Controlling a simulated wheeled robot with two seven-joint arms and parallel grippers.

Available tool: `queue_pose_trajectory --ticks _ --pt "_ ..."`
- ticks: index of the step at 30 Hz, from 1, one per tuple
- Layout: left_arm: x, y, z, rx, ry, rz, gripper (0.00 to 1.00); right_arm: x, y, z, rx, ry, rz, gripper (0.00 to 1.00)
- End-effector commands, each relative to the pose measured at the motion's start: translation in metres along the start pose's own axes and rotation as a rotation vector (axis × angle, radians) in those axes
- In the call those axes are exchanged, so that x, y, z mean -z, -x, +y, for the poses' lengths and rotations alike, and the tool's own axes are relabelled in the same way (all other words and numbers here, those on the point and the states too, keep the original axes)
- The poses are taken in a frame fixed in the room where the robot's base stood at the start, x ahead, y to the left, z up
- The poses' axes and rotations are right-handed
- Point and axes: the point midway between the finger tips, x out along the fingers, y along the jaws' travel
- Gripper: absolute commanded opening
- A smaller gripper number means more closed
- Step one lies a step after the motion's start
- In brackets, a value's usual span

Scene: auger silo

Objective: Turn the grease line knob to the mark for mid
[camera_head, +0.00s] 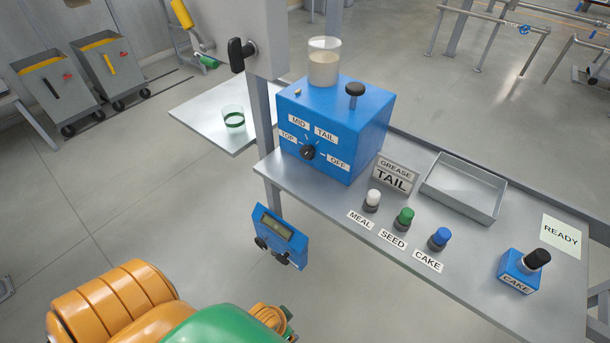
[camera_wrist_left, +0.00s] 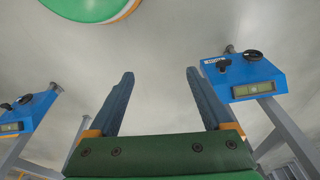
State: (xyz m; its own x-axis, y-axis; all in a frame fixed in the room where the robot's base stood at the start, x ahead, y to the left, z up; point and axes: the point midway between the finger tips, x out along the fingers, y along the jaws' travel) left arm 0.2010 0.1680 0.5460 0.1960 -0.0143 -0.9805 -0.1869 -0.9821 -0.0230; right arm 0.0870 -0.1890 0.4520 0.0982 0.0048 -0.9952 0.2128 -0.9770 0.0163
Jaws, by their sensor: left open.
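The grease line knob (camera_head: 308,152) is a small black dial on the front of a blue box (camera_head: 357,140). Labels OFF, TAIL, MID and TOP stand around it, with tick lines; its exact pointing is too small to tell. A sign (camera_head: 393,175) beside the box reads GREASE TAIL. My left gripper shows in the left wrist view (camera_wrist_left: 160,75), with its two fingers wide apart and nothing between them. In the head view my left arm is at the bottom left, well below the blue box; its fingertips do not show clearly. My right gripper is not in view.
The blue box stands on a grey shelf (camera_head: 335,205) with a jar (camera_head: 324,62) and black lever on top. Right of it are MEAL, SEED and CAKE buttons (camera_head: 404,217), a tray (camera_head: 464,188) and a CAKE block (camera_head: 520,272). A blue display unit (camera_head: 279,236) hangs below the shelf.

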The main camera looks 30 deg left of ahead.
Motion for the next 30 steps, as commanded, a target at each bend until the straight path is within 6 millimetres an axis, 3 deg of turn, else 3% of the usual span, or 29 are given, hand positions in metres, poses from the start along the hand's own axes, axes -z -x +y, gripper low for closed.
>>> queue_pose_trajectory --ticks 1,5,8,10,14,18,21,23,25,27,30 --pt "0.006 -0.012 -0.001 0.002 0.001 0.016 0.84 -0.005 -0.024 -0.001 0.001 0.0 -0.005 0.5" --pt "0.026 -0.004 -0.007 0.023 -0.007 0.055 0.84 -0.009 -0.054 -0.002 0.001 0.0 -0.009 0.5" --pt "0.043 0.005 -0.025 0.084 -0.042 0.107 0.84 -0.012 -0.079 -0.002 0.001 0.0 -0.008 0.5" --pt "0.06 0.013 -0.056 0.205 -0.115 0.181 0.84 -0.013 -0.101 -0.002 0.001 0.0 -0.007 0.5" --pt "0.109 0.056 -0.135 0.566 -0.359 0.331 0.84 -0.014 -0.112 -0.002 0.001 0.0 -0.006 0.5" --pt "0.168 0.123 -0.202 1.042 -0.758 0.42 0.84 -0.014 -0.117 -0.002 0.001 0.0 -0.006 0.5" --pt "0.212 0.178 -0.222 1.426 -1.173 0.384 0.84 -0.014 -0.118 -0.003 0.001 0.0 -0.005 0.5" --pt "0.233 0.2 -0.222 1.625 -1.446 0.31 0.84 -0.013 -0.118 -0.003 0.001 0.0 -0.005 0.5" --pt "0.251 0.212 -0.218 1.805 -1.771 0.178 0.84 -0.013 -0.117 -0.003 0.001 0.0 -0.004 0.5" --pt "0.262 0.211 -0.216 1.913 -2.066 0.025 0.84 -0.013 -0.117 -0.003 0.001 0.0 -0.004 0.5" --pt "0.266 0.203 -0.217 1.959 -2.33 -0.132 0.84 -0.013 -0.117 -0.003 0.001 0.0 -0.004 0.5"
